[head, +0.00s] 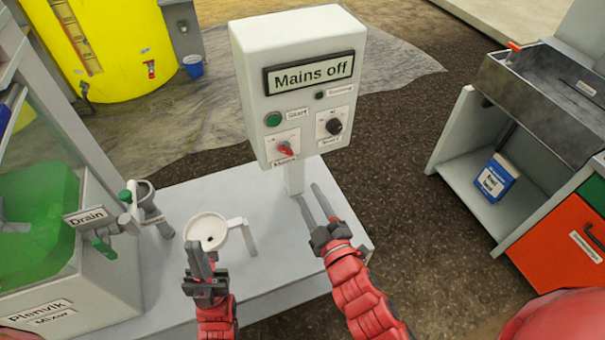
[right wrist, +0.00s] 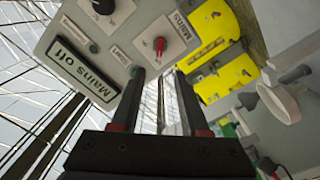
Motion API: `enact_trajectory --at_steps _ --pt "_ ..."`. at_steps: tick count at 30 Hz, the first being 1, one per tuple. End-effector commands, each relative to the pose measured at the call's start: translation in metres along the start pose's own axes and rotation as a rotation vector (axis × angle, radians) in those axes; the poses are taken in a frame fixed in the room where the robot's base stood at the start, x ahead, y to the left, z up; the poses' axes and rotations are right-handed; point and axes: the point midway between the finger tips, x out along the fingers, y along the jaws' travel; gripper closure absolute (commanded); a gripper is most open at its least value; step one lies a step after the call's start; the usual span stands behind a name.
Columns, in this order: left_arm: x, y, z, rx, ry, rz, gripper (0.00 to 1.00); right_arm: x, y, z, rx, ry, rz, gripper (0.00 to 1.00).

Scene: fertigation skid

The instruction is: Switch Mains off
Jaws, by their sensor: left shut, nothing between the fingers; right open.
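The white control box (head: 298,90) stands on a post at the back of the grey platform. Its display (head: 312,74) reads "Mains off". The red Mains knob (head: 285,149) is at the lower left of its front and also shows in the right wrist view (right wrist: 160,46). My right gripper (head: 309,193) is open and empty, just below the box and apart from the knob. In the right wrist view its fingers (right wrist: 160,72) point toward the box front. My left gripper (head: 194,245) is shut and empty, by the white funnel-shaped cup.
The box also has a green Start button (head: 273,119), a black knob (head: 333,126) and a small dark lamp (head: 319,95). The white cup (head: 207,231) with a handle is on the platform (head: 275,225). A green tank (head: 40,222) with a Drain valve is at left, a sink unit (head: 545,100) at right.

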Motion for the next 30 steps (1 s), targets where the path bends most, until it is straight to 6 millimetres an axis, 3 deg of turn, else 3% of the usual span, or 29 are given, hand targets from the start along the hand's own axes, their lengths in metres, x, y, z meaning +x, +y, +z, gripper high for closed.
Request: enact_trajectory --at_steps 1,9,30 --pt "0.011 -0.001 -0.002 0.000 0.000 0.000 1.00 -0.008 0.003 -0.002 0.001 -0.006 -0.003 0.55" --pt "0.020 -0.001 -0.003 0.000 0.000 0.000 1.00 -0.033 0.000 0.001 0.001 -0.004 -0.001 0.55" --pt "0.020 -0.001 -0.003 0.000 0.000 0.000 1.00 -0.033 0.002 -0.001 0.013 0.023 0.011 0.55"
